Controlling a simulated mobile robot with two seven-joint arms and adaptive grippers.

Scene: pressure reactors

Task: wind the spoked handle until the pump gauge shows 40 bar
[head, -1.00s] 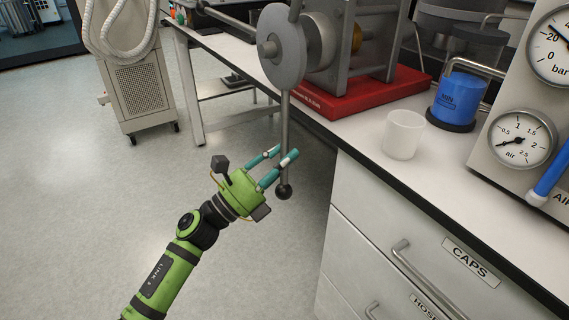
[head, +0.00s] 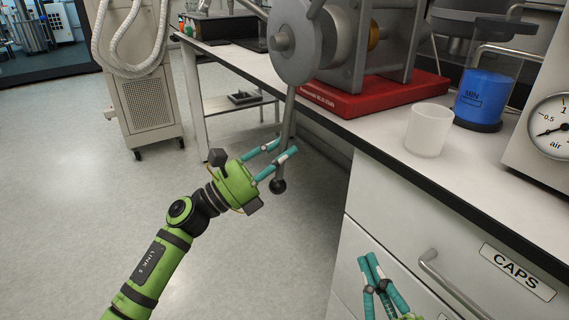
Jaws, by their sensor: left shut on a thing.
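The spoked handle's grey hub (head: 293,42) is at top centre in the head view, on the side of a grey pump on a red base. One spoke (head: 287,125) hangs down with a dark ball knob (head: 278,186) at its end. My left gripper (head: 281,149) has its teal fingers at this spoke, just above the knob, and is shut on it. Other spokes run up out of the frame. My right gripper (head: 369,258) is at the lower edge, in front of the drawers, apart from the handle. Its fingertips appear close together; its opening is unclear. The pump gauge is out of view.
A white cup (head: 428,131) and a blue container (head: 484,98) stand on the bench right of the red base (head: 375,97). An air gauge (head: 550,126) is at the right edge. A CAPS drawer (head: 470,265) lies below.

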